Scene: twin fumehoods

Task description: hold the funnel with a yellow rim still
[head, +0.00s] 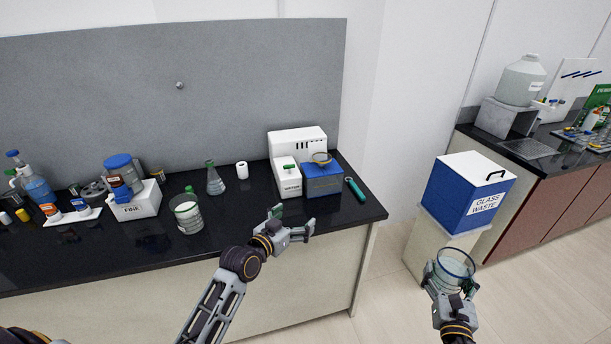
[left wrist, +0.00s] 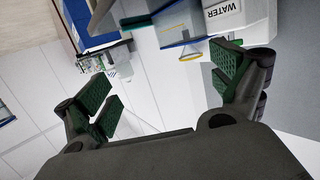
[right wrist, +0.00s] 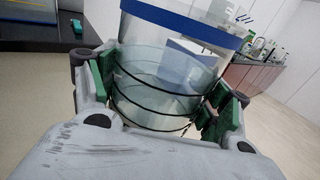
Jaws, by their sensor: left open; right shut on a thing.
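The funnel with a yellow rim (head: 321,157) is at the top of a blue box (head: 323,181) on the left bench. In the left wrist view its yellow rim (left wrist: 191,56) shows beyond the fingers, and its clear cone is only partly visible. My left gripper (head: 294,219) is open and empty, in front of the box at the bench's front edge, apart from the funnel. My right gripper (head: 451,284) is shut on a clear glass vessel with a blue rim (right wrist: 165,75), held up near the glass waste box.
A white water dispenser (head: 290,176) stands beside the blue box, with a teal tool (head: 356,190) on the other side. A flask (head: 214,180), a beaker (head: 188,216) and a white box (head: 133,203) stand further left. The glass waste box (head: 465,195) is on a pedestal.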

